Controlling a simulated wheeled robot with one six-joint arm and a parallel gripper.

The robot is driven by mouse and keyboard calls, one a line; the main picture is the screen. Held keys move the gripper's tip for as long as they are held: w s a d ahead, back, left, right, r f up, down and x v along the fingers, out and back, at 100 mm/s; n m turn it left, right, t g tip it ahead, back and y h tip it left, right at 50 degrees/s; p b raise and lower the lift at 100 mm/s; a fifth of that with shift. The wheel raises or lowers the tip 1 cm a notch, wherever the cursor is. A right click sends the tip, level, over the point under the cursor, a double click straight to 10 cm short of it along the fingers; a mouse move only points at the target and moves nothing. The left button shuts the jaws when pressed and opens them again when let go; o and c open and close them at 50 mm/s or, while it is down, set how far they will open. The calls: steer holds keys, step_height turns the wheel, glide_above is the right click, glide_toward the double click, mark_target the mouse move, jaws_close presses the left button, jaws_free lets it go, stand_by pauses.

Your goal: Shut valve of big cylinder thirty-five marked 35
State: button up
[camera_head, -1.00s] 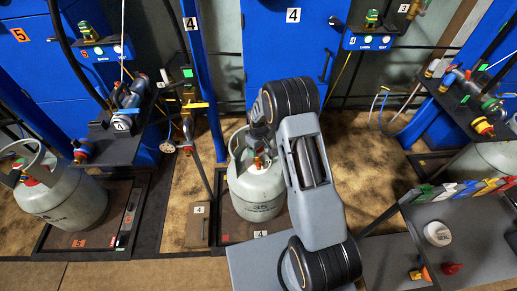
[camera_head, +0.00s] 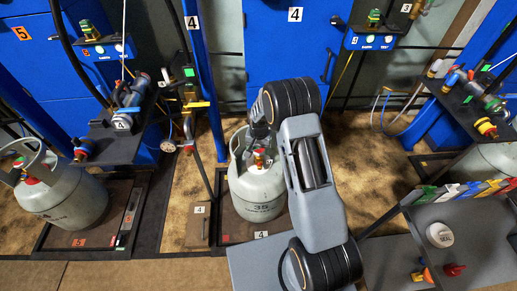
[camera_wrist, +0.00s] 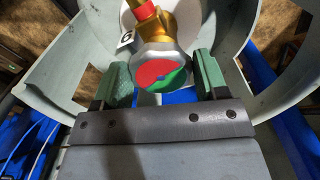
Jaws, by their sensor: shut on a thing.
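The big grey cylinder marked 35 (camera_head: 256,198) stands upright on the scale marked 4 (camera_head: 229,233) in the head view. Its brass valve (camera_wrist: 155,28) shows in the wrist view, topped by a round knob (camera_wrist: 163,76) with a red and green face. My gripper (camera_wrist: 162,82) is shut on this knob, with one green-padded finger at each side. The cylinder's pale collar curves around the valve and gripper. In the head view my arm covers the right side of the cylinder, and the fingertips are hard to make out.
Another grey cylinder (camera_head: 60,200) stands on the scale marked 5 at left. A black shelf with fittings (camera_head: 112,143) is between them. At right a grey table (camera_head: 480,235) holds a white round seal piece (camera_head: 440,235) and small coloured parts. Blue posts and cabinets stand behind.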

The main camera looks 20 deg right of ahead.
mark_target(258, 149)
steer(key=shift+w+m, duration=0.15)
steer(key=shift+m, duration=1.05)
steer(key=shift+r, duration=0.1)
steer(key=o, duration=0.9)
step_height(258, 149, up, 14)
steer(key=shift+f+p, duration=0.15)
steer(key=shift+p, duration=0.95)
